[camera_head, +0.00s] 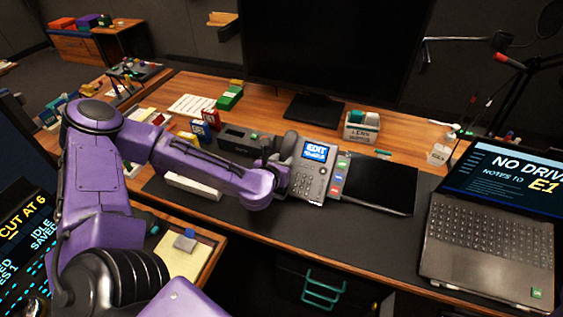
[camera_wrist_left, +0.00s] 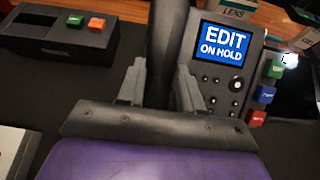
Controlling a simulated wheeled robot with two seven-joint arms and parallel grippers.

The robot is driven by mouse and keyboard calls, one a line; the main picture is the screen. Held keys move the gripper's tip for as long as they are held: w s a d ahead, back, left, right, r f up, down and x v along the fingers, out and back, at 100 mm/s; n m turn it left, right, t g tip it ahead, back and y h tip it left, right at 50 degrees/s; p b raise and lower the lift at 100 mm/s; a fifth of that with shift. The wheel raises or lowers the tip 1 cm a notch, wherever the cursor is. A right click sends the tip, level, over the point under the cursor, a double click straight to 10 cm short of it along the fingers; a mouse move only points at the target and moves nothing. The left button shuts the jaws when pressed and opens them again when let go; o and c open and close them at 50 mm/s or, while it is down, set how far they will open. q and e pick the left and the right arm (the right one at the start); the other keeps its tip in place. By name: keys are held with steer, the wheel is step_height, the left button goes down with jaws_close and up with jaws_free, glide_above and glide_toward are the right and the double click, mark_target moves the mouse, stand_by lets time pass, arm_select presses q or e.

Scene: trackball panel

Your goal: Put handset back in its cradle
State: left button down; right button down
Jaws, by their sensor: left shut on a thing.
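The desk phone (camera_head: 313,170) stands on the dark desk mat, its blue screen lit; in the left wrist view its screen (camera_wrist_left: 228,42) reads "EDIT ON HOLD". My left gripper (camera_head: 277,163) is at the phone's left side. In the left wrist view the gripper (camera_wrist_left: 160,78) is shut on the dark handset (camera_wrist_left: 166,40), which runs up between the fingers along the left of the screen. The cradle is mostly hidden behind the handset and gripper. I cannot tell whether the handset touches it. My right gripper is not in view.
A dark box with coloured buttons (camera_head: 236,140) stands left of the phone. A column of coloured keys (camera_head: 340,170) and a black tablet (camera_head: 380,183) lie to its right. The laptop (camera_head: 490,235) is further right. A large monitor (camera_head: 335,45) stands behind.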

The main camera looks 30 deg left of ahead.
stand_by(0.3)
arm_select(q)
steer(key=c, duration=0.7)
jaws_free()
steer(key=shift+o, duration=0.2)
steer(key=p+v, duration=0.4)
steer(key=v, duration=0.6)
steer(key=shift+s+p, duration=0.2)
steer(key=shift+p, duration=0.1)
